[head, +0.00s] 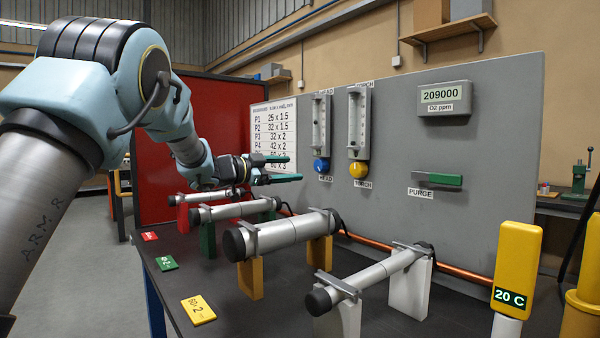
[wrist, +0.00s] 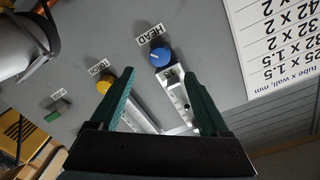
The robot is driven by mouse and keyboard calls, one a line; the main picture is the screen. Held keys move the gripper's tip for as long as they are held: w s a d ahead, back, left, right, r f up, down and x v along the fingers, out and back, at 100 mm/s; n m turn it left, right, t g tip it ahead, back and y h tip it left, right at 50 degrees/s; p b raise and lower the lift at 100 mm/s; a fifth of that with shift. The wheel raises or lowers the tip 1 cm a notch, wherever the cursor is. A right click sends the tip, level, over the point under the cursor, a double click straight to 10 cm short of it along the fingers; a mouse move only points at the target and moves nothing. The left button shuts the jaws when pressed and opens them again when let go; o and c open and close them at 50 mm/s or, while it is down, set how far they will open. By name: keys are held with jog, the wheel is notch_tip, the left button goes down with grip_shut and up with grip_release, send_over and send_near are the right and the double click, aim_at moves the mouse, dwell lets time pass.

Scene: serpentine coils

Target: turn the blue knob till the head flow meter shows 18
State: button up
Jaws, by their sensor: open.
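The blue knob (head: 321,166) sits below the head flow meter (head: 321,122) on the grey panel, above a HEAD label.
A yellow knob (head: 359,169) and torch flow meter (head: 359,122) are to the right. A green purge handle (head: 440,180) and O2 display (head: 445,97) are farther right. Capped tubes on stands (head: 290,233) fill the bench below. A text chart (head: 273,130) hangs behind my gripper.

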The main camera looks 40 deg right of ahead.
aim_at(317, 167)
jog(key=shift+a, duration=0.6)
jog(key=shift+r, duration=0.1)
jog(key=d+n+p, duration=0.2)
jog(key=d+p, duration=0.1)
jog(key=p, duration=0.2)
jog(key=d+n+p, duration=0.3)
jog(key=d+p, duration=0.1)
jog(key=p, duration=0.1)
jog(key=s+d+n+p, duration=0.1)
jog(key=d+n+p, duration=0.1)
jog(key=p, duration=0.3)
jog(key=shift+s+d+t, duration=0.1)
jog(key=shift+d+t, duration=0.2)
jog(key=shift+d, duration=0.5)
jog(key=shift+f, duration=0.2)
grip_shut()
